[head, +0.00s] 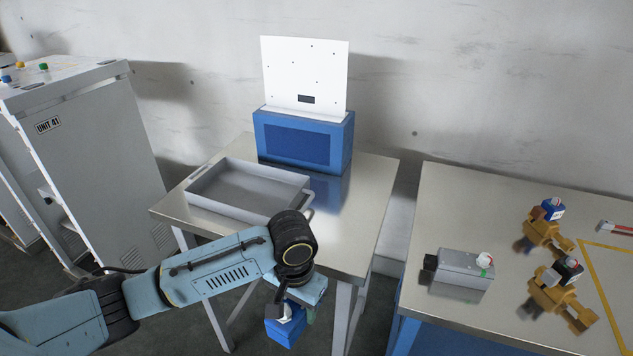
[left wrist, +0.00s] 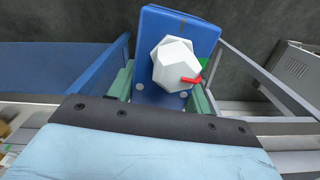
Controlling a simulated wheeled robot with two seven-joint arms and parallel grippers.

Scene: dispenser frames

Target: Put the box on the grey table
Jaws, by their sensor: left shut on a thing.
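My left gripper (head: 296,311) is shut on a blue box (head: 286,334) with a white top piece. The box hangs low, in front of the grey table (head: 345,225), near its front edge in the picture and apart from its top. In the left wrist view, the box (left wrist: 205,42) shows a white faceted knob (left wrist: 173,65) with a red tab, between the greenish fingers (left wrist: 163,98). The lower part of the box is hidden there. My right gripper is not in view.
On the grey table are a grey tray (head: 245,183) and a blue dispenser (head: 303,140) with a white panel; bare top lies to their right. A second table (head: 430,200) at right holds a grey device (head: 465,268) and two yellow-brown holders (head: 545,232). A cabinet (head: 95,140) stands left.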

